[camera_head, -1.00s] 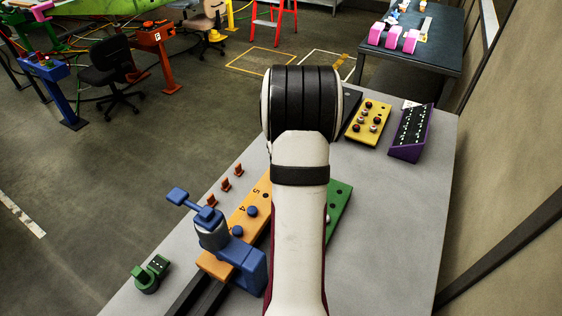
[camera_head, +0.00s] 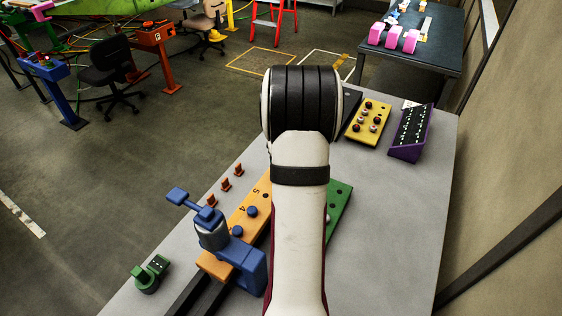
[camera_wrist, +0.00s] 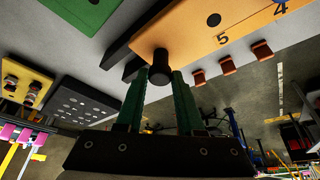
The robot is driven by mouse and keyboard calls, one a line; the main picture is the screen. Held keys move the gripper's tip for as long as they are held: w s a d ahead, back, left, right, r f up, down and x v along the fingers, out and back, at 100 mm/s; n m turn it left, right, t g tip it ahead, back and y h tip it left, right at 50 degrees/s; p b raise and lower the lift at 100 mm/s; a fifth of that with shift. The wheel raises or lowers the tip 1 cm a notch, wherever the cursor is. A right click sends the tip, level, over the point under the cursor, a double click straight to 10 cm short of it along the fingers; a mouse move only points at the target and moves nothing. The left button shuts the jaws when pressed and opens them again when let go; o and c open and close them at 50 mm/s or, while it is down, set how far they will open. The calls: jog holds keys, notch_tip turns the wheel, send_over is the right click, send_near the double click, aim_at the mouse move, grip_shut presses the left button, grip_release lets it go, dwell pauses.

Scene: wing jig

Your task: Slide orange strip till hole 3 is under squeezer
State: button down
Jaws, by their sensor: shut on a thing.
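The orange strip (camera_head: 258,222) lies along the table, its near part running into the blue squeezer (camera_head: 213,236). The numbers 5 and 4 show on it, with an open hole by the 5 and two blue pegs (camera_head: 252,211) further down. Number 3 is not readable. In the wrist view the strip's end (camera_wrist: 205,30) shows a black knob (camera_wrist: 160,66). My gripper (camera_wrist: 168,77) has its green fingers closed on this knob. In the head view my white arm hides the gripper and the strip's far end.
A green strip (camera_head: 339,205) lies to the right, partly behind my arm. Several small orange clips (camera_head: 225,185) stand left of the orange strip, and a green clamp (camera_head: 150,274) stands at lower left. A yellow button box (camera_head: 368,124) and a purple panel (camera_head: 411,133) stand further back.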

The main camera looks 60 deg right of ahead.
jog(key=a, duration=0.6)
jog(key=shift+a, duration=0.2)
jog(key=c, duration=0.5)
grip_release()
jog(key=v, duration=1.5)
jog(key=shift+s+a+r, duration=0.1)
jog(key=shift+r, duration=0.3)
